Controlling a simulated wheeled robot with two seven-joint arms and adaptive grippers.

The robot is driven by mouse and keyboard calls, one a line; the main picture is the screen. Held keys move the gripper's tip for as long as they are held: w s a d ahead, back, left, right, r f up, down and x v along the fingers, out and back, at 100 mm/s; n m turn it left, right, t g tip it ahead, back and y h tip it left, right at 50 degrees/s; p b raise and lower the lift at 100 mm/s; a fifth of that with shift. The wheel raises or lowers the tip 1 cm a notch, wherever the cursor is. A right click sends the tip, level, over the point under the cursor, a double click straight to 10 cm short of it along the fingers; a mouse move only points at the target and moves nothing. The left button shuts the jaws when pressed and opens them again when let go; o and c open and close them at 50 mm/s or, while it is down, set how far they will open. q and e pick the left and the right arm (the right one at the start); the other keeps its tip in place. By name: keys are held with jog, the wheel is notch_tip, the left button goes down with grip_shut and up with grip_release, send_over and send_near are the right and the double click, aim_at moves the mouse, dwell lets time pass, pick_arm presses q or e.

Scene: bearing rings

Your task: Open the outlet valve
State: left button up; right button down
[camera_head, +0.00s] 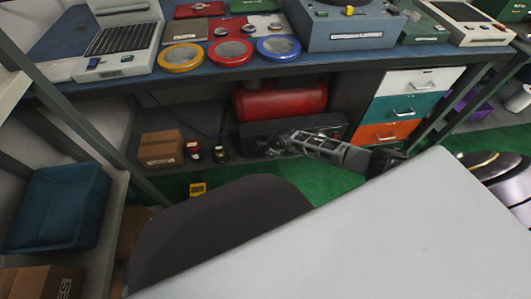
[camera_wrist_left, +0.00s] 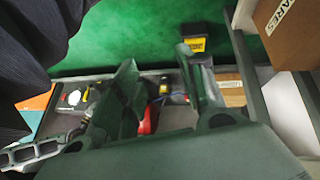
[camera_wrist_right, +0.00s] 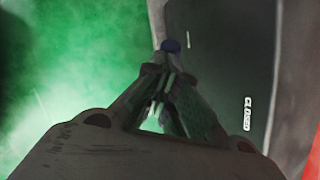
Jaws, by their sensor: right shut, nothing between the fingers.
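A small blue round part (camera_wrist_right: 170,46) shows at the tips of my right gripper (camera_wrist_right: 168,72) in the right wrist view, beside a dark panel (camera_wrist_right: 225,60) lettered "CLOSED". It may be the outlet valve's handle; its shape is mostly hidden and contact is unclear. My right gripper is shut and empty. In the head view my right gripper (camera_head: 268,149) reaches left in front of the dark box (camera_head: 255,130) below the red tank (camera_head: 285,101), and no valve can be made out there. My left gripper (camera_wrist_left: 157,58) shows only in the left wrist view, fingers apart and empty.
A blue-topped workbench (camera_head: 130,88) overhangs the tank. A blue bin (camera_head: 58,205) sits left.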

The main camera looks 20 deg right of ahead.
pick_arm(q)
notch_tip(320, 180, down, 2)
jog(key=shift+s+a+f+b, duration=0.1)
jog(key=shift+a+b, duration=0.05)
jog(key=shift+b, duration=0.35)
pick_arm(e)
jog(key=a+f, duration=0.2)
jog(key=w+a+f, duration=0.1)
jog(key=a, duration=0.1)
jog(key=shift+f, duration=0.35)
pick_arm(q)
jog(key=shift+w+r, duration=0.2)
jog(key=shift+s+a+r, duration=0.1)
jog(key=shift+s+a, duration=0.05)
pick_arm(e)
jog(key=shift+r, duration=0.1)
